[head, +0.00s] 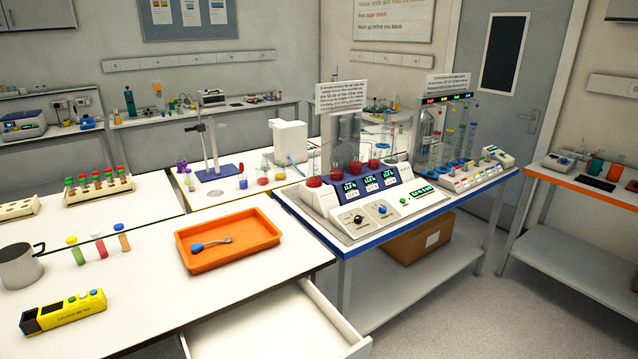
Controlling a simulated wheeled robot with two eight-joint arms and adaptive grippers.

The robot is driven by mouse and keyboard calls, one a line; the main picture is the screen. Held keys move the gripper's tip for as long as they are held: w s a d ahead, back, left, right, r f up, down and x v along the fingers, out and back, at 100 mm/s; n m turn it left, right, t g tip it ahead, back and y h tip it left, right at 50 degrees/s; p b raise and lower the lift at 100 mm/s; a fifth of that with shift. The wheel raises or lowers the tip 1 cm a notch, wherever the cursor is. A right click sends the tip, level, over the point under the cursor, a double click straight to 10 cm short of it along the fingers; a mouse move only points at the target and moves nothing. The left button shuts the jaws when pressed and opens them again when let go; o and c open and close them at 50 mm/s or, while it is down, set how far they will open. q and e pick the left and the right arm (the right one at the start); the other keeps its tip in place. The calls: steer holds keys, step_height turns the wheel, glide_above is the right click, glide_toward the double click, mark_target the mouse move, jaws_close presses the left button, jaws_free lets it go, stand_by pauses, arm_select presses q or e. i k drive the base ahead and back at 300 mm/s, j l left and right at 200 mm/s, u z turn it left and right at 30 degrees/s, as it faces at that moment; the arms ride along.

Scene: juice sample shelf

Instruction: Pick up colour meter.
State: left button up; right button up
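The colour meter (63,312) is a yellow, box-shaped hand device with a black end at its left. It has small green and blue buttons near its right end and dark lettering along its side. It lies flat on the white bench top (150,302) at the front left of the head view, near the bench's front edge. Nothing covers it. Neither of my grippers shows in the head view.
A grey metal cup (19,266) stands behind the meter. Several capped tubes (100,243) stand to its upper right. An orange tray (228,240) holds a blue-handled tool (211,243). An open drawer (275,325) juts out at the front. Bare bench lies right of the meter.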

mark_target(33, 321)
steer(key=k+u, duration=0.1)
steer(key=u, duration=1.5)
steer(key=i+z, duration=0.1)
steer(key=z, duration=0.25)
steer(key=i+j+z, duration=0.15)
steer(key=z, duration=0.25)
steer(key=i+j+z, duration=0.1)
steer(key=z, duration=0.25)
steer(key=i+j+z, duration=0.1)
steer(key=j, duration=0.2)
steer(key=i+j, duration=0.2)
steer(key=i+j+z, duration=0.15)
steer(key=j, duration=0.3)
steer(key=i+j+z, duration=0.1)
steer(key=j, duration=0.2)
steer(key=i+j, duration=0.1)
steer(key=j, duration=0.25)
steer(key=z, duration=0.05)
